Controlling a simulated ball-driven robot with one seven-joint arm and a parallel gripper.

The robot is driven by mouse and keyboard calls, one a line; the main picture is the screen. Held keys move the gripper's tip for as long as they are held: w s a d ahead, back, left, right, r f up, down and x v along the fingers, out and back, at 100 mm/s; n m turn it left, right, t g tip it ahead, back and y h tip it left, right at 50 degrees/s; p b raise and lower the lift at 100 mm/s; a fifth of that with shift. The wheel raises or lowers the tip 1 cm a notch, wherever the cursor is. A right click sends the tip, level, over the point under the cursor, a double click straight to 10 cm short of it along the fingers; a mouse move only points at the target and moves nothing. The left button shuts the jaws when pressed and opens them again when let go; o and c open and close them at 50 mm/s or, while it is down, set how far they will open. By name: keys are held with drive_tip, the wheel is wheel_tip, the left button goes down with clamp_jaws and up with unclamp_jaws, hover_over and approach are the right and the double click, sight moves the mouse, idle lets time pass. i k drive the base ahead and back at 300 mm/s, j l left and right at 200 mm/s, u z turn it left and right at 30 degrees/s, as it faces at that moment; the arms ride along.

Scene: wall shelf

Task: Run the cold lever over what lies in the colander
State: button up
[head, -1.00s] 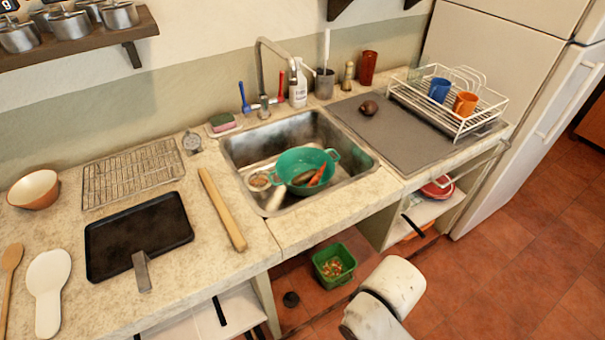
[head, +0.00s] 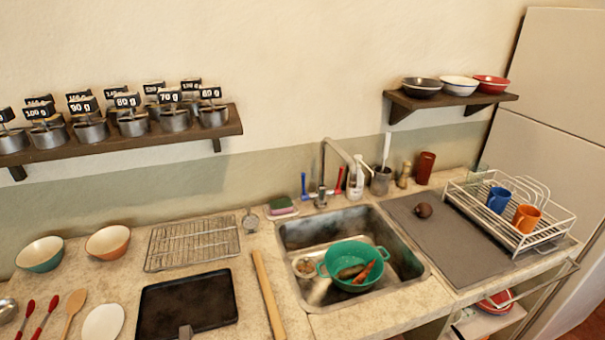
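The green colander (head: 377,280) sits in the steel sink (head: 413,266). In it lie an orange carrot (head: 364,273) and a brownish, potato-like piece (head: 350,271). Behind the sink stands the faucet (head: 336,152), its spout reaching forward. A blue lever (head: 304,184) stands at the left of the faucet and a red lever (head: 339,180) at the right. No water is seen running. My gripper is not in view.
A small round strainer or cup (head: 305,267) is in the sink left of the colander. A soap bottle (head: 356,180) and a utensil cup (head: 380,182) stand right of the faucet. A sponge (head: 281,204) lies left. A dish rack (head: 545,240) stands right on the counter.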

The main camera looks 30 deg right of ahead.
sight(304, 197)
drive_tip(key=i+l+z, duration=0.1)
drive_tip(key=i+z, duration=0.15)
drive_tip(key=i, duration=0.35)
drive_tip(key=i+z, duration=0.3)
drive_tip(key=i, duration=0.3)
